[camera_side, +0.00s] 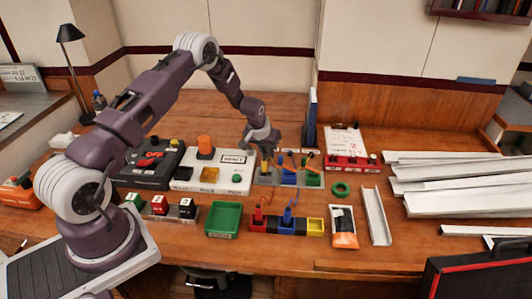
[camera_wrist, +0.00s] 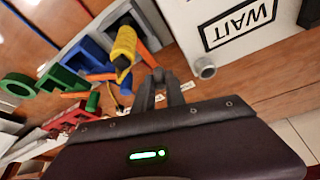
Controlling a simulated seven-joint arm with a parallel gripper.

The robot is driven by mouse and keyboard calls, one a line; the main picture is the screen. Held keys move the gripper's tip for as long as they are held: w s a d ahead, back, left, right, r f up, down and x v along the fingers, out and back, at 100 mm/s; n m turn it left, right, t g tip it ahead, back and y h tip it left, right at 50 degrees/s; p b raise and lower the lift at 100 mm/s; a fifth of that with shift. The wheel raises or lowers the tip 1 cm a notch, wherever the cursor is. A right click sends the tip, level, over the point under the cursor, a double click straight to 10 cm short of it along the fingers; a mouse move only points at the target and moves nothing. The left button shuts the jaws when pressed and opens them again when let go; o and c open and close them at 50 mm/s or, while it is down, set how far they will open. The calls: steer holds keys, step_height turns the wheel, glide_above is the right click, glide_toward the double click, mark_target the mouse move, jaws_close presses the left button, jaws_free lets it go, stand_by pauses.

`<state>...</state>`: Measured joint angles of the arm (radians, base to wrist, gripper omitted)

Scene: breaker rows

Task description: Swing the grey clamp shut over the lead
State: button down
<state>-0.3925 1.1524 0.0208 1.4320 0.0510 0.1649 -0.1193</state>
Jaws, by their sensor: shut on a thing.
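My gripper (camera_side: 268,146) is low at the left end of the back breaker row (camera_side: 288,179), beside the white board. In the wrist view its fingers (camera_wrist: 160,80) are close together, with their tips at an orange lever (camera_wrist: 148,55) by the grey station (camera_wrist: 122,24). I take this lever to be the grey clamp's; the fingers hide how they grip it. A yellow lead end (camera_wrist: 123,46) stands at the grey station, left of the fingertips. Blue and green stations follow along the row. Whether the clamp lies over the lead is not clear.
A white board (camera_side: 222,172) marked WAIT lies left of the row. A front row with red, blue and yellow blocks (camera_side: 285,224) and a green bin (camera_side: 224,220) lie nearer. A green ring (camera_side: 340,189) and metal channel (camera_side: 376,215) lie right. White strips crowd the far right.

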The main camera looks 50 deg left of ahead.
steer(key=shift+d, duration=0.1)
stand_by(0.3)
steer(key=c, duration=1.4)
jaws_free()
steer(key=shift+r, duration=0.15)
steer(key=v, duration=0.7)
